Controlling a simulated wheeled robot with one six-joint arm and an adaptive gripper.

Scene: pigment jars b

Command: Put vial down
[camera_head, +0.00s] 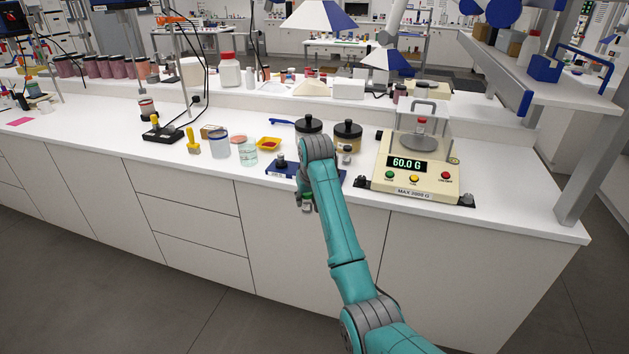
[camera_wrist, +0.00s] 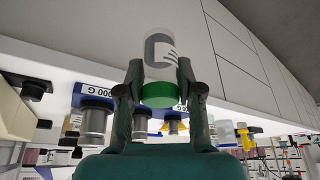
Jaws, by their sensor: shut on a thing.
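The vial (camera_wrist: 162,50) has a pale body with a grey-and-white label and a green cap (camera_wrist: 161,94). It sits between the two fingers of my gripper (camera_wrist: 158,78) in the wrist view, and they are shut on it near the cap. In the head view my gripper (camera_head: 306,204) hangs in front of the counter's front edge, below the blue stand (camera_head: 281,173). The vial is too small and too covered there to make out clearly.
A balance (camera_head: 423,184) reading 60.0 G stands right of my arm. Two black-lidded jars (camera_head: 347,138) stand behind it. The counter's far left (camera_head: 75,125) has free room.

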